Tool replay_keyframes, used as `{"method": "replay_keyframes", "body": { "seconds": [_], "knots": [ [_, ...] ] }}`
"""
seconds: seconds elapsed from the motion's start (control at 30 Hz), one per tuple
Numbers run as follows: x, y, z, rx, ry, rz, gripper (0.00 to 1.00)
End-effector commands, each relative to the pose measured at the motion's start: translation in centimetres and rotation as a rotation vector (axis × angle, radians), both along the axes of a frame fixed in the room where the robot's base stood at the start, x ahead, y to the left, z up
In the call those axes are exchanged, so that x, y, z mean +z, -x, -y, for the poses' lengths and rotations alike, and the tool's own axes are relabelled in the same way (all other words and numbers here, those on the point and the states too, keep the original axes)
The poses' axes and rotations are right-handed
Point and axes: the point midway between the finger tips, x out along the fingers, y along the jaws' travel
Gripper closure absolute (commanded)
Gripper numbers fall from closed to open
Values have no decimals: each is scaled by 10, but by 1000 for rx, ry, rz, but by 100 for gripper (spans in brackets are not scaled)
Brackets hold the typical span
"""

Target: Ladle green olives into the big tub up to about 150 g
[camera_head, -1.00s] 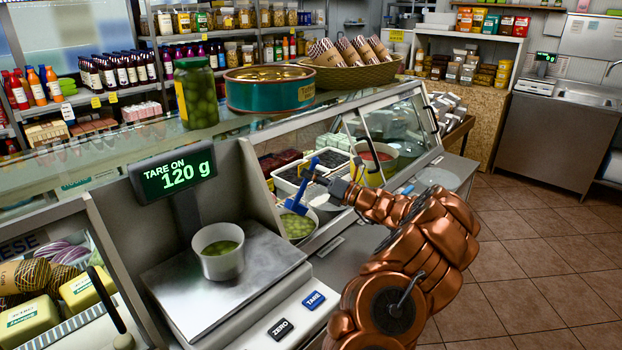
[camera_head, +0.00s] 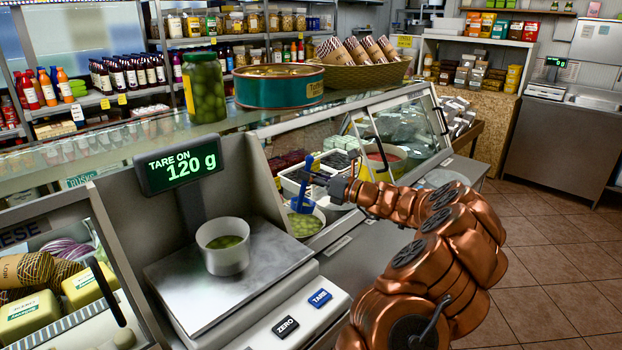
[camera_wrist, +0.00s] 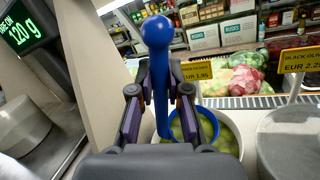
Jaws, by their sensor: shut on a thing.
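A white tub (camera_head: 222,232) with green olives in it stands on the scale plate (camera_head: 185,290). The scale display (camera_head: 178,165) reads "TARE ON 120 g". My gripper (camera_head: 318,180) is shut on the handle of a blue ladle (camera_head: 304,196) at the display case. The ladle's handle points up. The olive container also shows in the head view (camera_head: 305,226), partly behind the scale housing.
A lidded grey container (camera_wrist: 290,140) sits right of the olives in the wrist view. The case's glass (camera_head: 405,125) and the scale housing (camera_head: 262,190) flank the arm. An olive jar (camera_head: 203,88) and green tin (camera_head: 270,88) stand on the glass top.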

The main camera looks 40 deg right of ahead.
Motion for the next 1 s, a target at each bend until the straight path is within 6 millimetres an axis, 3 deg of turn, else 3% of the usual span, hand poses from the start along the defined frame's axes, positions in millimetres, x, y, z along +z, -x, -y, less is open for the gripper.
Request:
{"method": "replay_keyframes", "body": {
  "seconds": [1.0],
  "knots": [
    [-5,5,-33,-1,301,44,100]
  ]
}}
